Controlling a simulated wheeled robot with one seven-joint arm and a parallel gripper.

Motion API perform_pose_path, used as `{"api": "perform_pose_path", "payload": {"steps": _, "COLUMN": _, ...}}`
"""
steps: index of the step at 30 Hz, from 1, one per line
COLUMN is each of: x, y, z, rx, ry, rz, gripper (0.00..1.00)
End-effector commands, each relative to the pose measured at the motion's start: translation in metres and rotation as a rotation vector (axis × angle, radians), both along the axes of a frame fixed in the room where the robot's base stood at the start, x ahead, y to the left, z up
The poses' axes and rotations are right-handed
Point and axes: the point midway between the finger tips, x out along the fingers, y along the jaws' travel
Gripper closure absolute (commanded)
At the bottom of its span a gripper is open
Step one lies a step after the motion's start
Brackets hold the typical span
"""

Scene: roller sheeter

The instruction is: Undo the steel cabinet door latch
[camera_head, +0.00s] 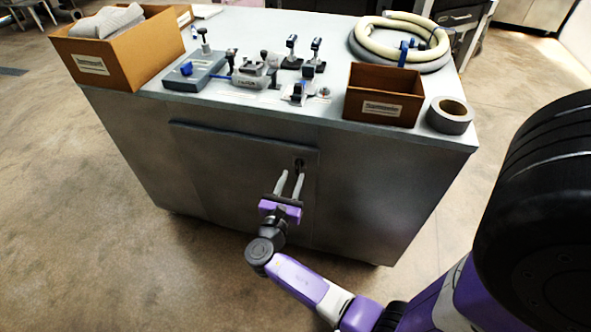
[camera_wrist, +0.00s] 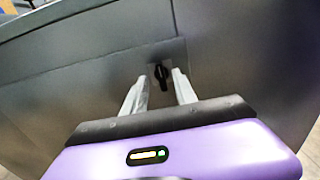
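The steel cabinet (camera_head: 390,175) stands in the middle of the head view, its front facing me. Its door (camera_head: 240,170) is flush with the front, as far as I can see. The small dark latch (camera_head: 299,163) sits near the door's upper right corner. In the wrist view the latch (camera_wrist: 162,76) shows as a black handle on a small plate, pointing roughly downward. My gripper (camera_head: 291,174) is open, its two pale fingers pointing at the latch. In the wrist view the fingertips (camera_wrist: 160,78) lie on either side of the latch; whether they touch it cannot be told.
On the cabinet top are a cardboard box with grey cloth (camera_head: 110,60), a smaller open box (camera_head: 384,95), a tape roll (camera_head: 449,115), coiled hose (camera_head: 400,40) and several clamp-like tools (camera_head: 250,72). The floor (camera_head: 110,230) left of the cabinet is clear.

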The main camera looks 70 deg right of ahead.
Motion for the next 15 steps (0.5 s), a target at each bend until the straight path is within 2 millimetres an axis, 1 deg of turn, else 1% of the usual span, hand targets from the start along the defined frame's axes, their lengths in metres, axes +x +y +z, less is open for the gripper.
{"api": "perform_pose_path", "payload": {"steps": 1, "x": 0.000, "y": -0.009, "z": 0.001, "rx": 0.000, "ry": -0.001, "rz": -0.002, "gripper": 0.66}}
{"api": "perform_pose_path", "payload": {"steps": 3, "x": 0.001, "y": -0.019, "z": 0.000, "rx": 0.001, "ry": -0.001, "rz": -0.002, "gripper": 0.66}}
{"api": "perform_pose_path", "payload": {"steps": 7, "x": 0.002, "y": -0.034, "z": 0.000, "rx": 0.002, "ry": -0.002, "rz": -0.001, "gripper": 0.66}}
{"api": "perform_pose_path", "payload": {"steps": 10, "x": 0.003, "y": -0.041, "z": 0.000, "rx": 0.002, "ry": -0.002, "rz": 0.000, "gripper": 0.66}}
{"api": "perform_pose_path", "payload": {"steps": 15, "x": 0.004, "y": -0.043, "z": 0.000, "rx": 0.002, "ry": -0.002, "rz": 0.002, "gripper": 0.66}}
